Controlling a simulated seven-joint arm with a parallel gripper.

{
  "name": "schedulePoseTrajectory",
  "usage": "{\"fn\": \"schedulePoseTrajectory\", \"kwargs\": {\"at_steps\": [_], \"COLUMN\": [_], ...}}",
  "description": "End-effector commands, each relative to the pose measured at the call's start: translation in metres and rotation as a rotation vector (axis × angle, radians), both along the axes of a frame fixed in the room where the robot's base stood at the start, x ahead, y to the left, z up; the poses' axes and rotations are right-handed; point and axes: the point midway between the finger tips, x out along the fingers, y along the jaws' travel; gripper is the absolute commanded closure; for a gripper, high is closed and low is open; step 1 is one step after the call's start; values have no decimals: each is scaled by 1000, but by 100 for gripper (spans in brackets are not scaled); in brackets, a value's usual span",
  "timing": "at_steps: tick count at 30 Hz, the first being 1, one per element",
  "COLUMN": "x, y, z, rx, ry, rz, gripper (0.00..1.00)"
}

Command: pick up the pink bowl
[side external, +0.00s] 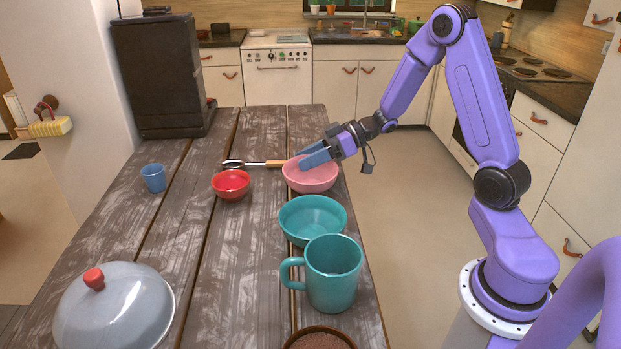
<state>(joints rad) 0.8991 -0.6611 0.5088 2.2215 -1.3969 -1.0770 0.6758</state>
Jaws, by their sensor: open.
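The pink bowl (311,182) stands upright on the wooden table near its right edge. My gripper (305,160) reaches in from the right, with its blue fingers over the bowl's far rim and opening. The fingers hide part of the bowl's far side. The gripper is open. From this side I cannot tell whether a finger is inside the bowl or touching its rim.
A teal bowl (313,219) and a teal mug (333,273) stand nearer the camera. A red bowl (231,184) is left of the pink bowl, and a ladle (255,164) lies behind. A blue cup (153,178) and a grey lid (115,312) are at the left.

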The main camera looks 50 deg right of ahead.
Motion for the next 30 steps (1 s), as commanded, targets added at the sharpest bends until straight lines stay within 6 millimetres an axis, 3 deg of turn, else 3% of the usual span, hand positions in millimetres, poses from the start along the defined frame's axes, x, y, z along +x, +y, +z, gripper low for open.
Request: {"fn": "schedulePoseTrajectory", "kwargs": {"at_steps": [3,7,8,22,30], "x": [0,0,0,0,-5], "y": [0,0,0,0,0], "z": [0,0,0,6,39], "rx": [0,0,0,0,-2], "ry": [0,0,0,-1,-6], "rz": [0,0,0,1,0], "gripper": [55,98,100,100,100]}}
